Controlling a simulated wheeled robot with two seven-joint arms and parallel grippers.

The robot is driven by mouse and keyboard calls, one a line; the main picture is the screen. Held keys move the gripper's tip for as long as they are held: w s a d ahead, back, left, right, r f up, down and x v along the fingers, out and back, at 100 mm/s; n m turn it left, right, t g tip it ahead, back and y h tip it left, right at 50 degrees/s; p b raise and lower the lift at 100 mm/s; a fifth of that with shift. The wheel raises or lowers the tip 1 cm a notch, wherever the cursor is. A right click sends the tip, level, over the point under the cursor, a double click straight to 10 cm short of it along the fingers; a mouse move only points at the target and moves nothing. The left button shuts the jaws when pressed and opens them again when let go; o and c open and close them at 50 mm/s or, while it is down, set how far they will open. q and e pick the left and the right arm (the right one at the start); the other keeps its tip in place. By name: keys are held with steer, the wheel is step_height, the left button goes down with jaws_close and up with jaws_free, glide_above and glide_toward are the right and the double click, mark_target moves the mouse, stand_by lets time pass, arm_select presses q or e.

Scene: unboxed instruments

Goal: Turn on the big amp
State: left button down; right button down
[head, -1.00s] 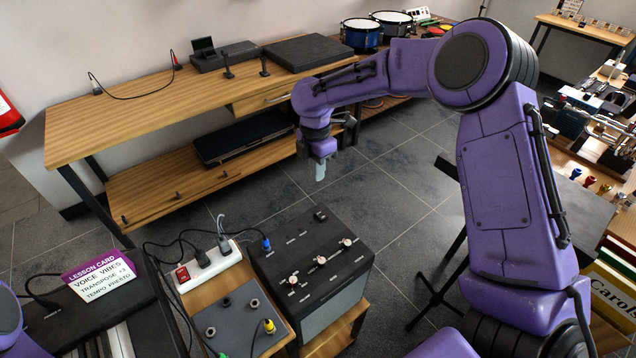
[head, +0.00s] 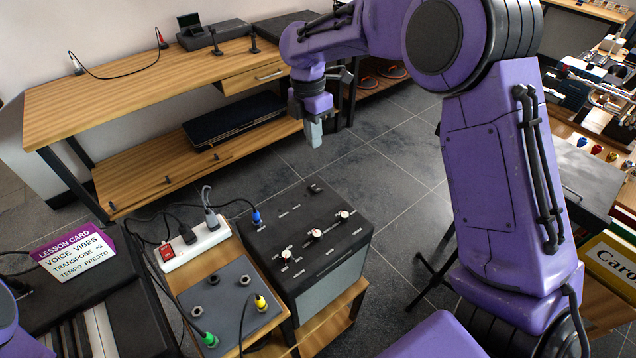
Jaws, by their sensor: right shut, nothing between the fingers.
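The big amp (head: 335,262) is a black box with a grey front, standing on a wooden stand. Its top has several white-marked knobs, a small dark switch (head: 315,187) near the back edge, and a blue plug (head: 256,217) at its left. I cannot tell which way the switch is set. My right gripper (head: 314,140) points down, shut and empty, above and behind the amp, apart from it. My left gripper is not in view; only a bit of my left arm shows at the left edge.
A white power strip (head: 196,245) with a red switch (head: 167,251) and plugs lies left of the amp. A grey pedal board (head: 228,300) with green and yellow plugs is in front of it. A keyboard with a lesson card (head: 72,253) stands at left. A wooden bench (head: 120,88) is behind.

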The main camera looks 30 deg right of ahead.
mark_target(318, 190)
steer(key=shift+f, duration=0.1)
arm_select(q)
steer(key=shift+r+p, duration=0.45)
steer(key=shift+p, duration=0.05)
arm_select(e)
steer(key=f, duration=0.4)
steer(key=s+f, duration=0.1)
steer(key=f, duration=0.8)
steer(key=shift+s+f, duration=0.35)
steer(key=shift+f, duration=0.05)
